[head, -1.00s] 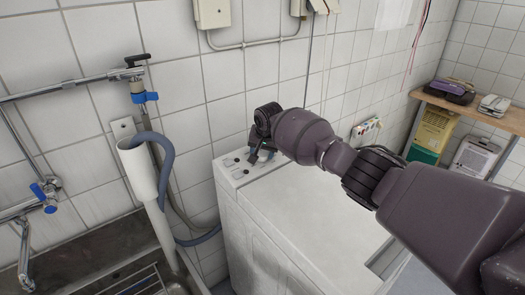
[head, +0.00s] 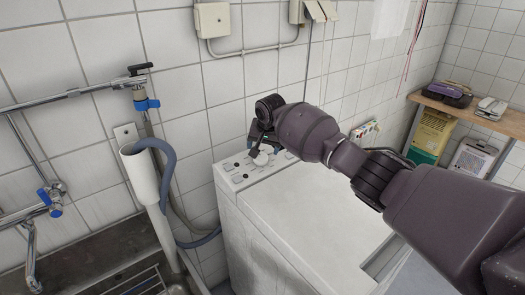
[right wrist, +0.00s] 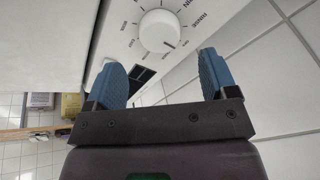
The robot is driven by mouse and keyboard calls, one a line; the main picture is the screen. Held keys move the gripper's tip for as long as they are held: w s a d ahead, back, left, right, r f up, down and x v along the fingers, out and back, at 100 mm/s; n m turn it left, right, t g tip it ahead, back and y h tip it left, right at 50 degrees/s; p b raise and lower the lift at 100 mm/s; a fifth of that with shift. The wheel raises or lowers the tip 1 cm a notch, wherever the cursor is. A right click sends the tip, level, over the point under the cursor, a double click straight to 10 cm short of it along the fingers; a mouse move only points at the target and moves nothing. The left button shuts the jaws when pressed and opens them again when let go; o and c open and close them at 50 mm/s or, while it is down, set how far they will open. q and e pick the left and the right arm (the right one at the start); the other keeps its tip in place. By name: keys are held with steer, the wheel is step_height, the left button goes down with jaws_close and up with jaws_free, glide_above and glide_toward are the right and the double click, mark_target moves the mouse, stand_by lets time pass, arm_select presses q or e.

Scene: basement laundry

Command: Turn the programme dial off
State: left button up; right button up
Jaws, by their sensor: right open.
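The programme dial (right wrist: 158,32) is a round white knob with printed words around it, on the white panel of the washing machine (head: 290,215). Its dark pointer mark is toward the lower right in the right wrist view; I cannot read which word it meets. The dial also shows in the head view (head: 262,159), just below my right gripper (head: 259,147). In the right wrist view my right gripper (right wrist: 161,74) is open, its two blue fingers apart and empty, with the dial beyond the tips and not between them. My left gripper is not in view.
Several small buttons (head: 238,172) sit on the panel left of the dial. A grey hose and white standpipe (head: 140,172) stand left of the machine above a sink (head: 110,255). The tiled wall (head: 180,90) is close behind. A wooden shelf (head: 470,112) is at right.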

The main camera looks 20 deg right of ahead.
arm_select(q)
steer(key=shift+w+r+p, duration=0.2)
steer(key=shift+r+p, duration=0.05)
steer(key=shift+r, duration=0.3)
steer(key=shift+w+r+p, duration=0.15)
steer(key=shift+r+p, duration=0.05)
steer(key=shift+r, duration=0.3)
arm_select(e)
steer(key=v, duration=0.5)
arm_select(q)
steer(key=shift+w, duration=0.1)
arm_select(e)
steer(key=shift+s+a, duration=0.1)
